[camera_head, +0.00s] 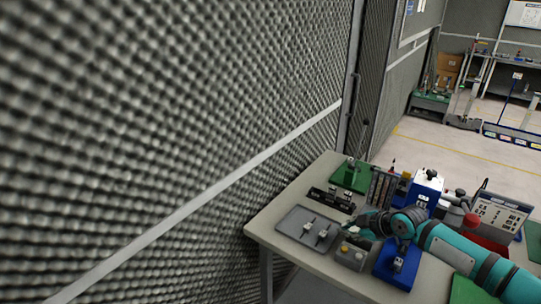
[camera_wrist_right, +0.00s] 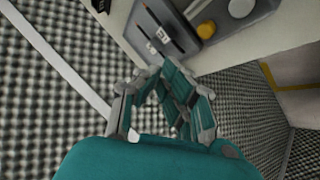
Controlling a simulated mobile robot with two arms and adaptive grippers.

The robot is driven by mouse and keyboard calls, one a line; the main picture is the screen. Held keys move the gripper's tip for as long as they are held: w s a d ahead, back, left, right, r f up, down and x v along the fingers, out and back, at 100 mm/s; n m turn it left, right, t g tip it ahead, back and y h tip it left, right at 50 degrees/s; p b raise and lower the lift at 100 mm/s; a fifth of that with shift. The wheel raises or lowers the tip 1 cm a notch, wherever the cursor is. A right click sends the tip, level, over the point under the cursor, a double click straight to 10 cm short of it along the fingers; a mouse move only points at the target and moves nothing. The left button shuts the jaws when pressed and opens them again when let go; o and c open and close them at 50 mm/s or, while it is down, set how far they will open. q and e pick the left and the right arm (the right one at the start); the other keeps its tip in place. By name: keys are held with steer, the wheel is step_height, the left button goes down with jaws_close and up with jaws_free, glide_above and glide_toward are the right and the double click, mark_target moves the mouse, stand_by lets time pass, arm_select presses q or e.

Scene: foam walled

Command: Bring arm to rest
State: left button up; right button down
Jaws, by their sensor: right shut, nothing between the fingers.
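My right arm, teal and dark grey, comes in from the lower right in the head view. My right gripper (camera_head: 362,222) is over the near left part of the table (camera_head: 285,207), beside a grey tray (camera_head: 296,216) with small tools on it. In the right wrist view the gripper (camera_wrist_right: 158,70) is shut with nothing between its fingers. The tray (camera_wrist_right: 147,32) shows beyond the fingertips there. I cannot tell whether the gripper touches anything. My left gripper is not in view.
A grey box with a yellow button (camera_head: 350,256) and a blue base (camera_head: 395,270) sit close to the gripper. A blue-white device (camera_head: 427,185) and a white panel (camera_head: 502,214) stand behind the arm. A foam wall (camera_head: 150,120) flanks the table's left side.

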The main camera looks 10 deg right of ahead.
steer(key=s+a+f+m+g, duration=0.1)
steer(key=s+a+f, duration=0.2)
steer(key=s+a, duration=0.35)
steer(key=s+a+f+g+y, duration=0.1)
steer(key=s+a+f, duration=0.2)
steer(key=s+a, duration=0.3)
steer(key=s+a+f+m+g, duration=0.1)
steer(key=s+a+f, duration=0.25)
steer(key=a, duration=0.45)
steer(key=s+d+r+m+g+h, duration=0.1)
steer(key=s+d+m+h, duration=0.1)
steer(key=s+m, duration=0.5)
steer(key=s+d+r+m+g+h, duration=0.1)
steer(key=s+d+r+m+h, duration=0.15)
steer(key=s, duration=0.85)
step_height(320, 180, down, 28)
steer(key=s+g+b, duration=0.1)
steer(key=b, duration=0.2)
steer(key=s+d+f+g+b, duration=0.1)
steer(key=s+d+f+b, duration=0.1)
steer(key=s+f, duration=1.5)
step_height(320, 180, down, 3)
steer(key=shift+s+d+r+g, duration=0.2)
steer(key=shift+d+g, duration=0.05)
steer(key=shift+g, duration=0.05)
